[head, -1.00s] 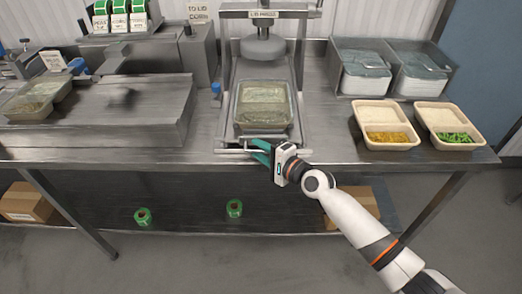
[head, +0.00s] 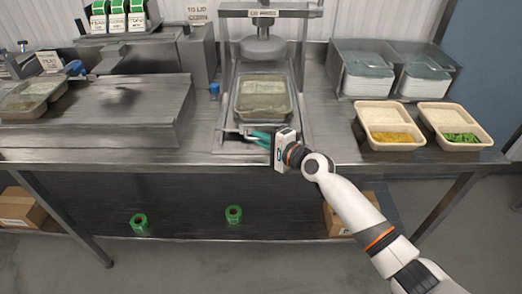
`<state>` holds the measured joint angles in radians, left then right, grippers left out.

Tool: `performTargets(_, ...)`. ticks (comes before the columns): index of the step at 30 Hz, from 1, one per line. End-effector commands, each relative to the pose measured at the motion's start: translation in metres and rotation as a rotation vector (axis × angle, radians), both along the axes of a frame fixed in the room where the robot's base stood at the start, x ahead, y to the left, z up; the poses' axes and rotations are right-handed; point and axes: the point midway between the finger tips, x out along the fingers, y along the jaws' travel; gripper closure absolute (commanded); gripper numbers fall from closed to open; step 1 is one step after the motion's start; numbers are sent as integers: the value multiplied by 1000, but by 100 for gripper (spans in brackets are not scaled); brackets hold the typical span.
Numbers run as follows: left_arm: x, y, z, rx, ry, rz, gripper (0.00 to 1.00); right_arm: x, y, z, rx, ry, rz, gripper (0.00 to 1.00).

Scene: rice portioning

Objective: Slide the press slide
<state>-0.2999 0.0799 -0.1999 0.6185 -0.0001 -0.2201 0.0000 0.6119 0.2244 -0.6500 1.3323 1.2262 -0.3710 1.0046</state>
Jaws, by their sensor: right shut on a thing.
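The lid press (head: 264,46) stands at the back middle of the steel table. Its slide (head: 303,128) runs out toward me under the press head and carries a lidded tray (head: 263,98) with a see-through top. My right gripper (head: 258,134) is at the front of the slide, shut on its front handle bar (head: 230,132). The fingers and my wrist hide part of the bar. The tray sits in front of the round press head, not fully under it. My left gripper is out of view.
A raised steel surface (head: 100,105) is at the left, with another tray (head: 30,97) beyond.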

Motion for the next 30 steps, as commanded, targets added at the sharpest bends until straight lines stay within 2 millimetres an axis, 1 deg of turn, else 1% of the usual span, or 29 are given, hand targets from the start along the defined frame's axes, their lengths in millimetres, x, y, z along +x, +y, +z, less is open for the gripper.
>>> performTargets(7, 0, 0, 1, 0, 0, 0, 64, -1, 0, -2, -1, 7, 0, 100)
performTargets(8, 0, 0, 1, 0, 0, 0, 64, -1, 0, -2, -1, 7, 1, 84)
performTargets(9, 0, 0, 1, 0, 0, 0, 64, -1, 0, -2, -1, 7, 1, 78)
performTargets(11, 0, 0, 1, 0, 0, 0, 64, -1, 0, -2, -2, 6, 1, 68)
performTargets(19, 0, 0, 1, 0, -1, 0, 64, -1, 0, -1, 0, 5, 1, 68)
performTargets(22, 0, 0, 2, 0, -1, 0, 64, -4, -4, 0, 0, 5, 1, 68)
performTargets(26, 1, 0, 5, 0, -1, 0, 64, -17, -17, 2, -1, 5, 0, 68)
performTargets(30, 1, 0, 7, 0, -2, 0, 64, -38, -39, 5, -3, 7, 1, 68)
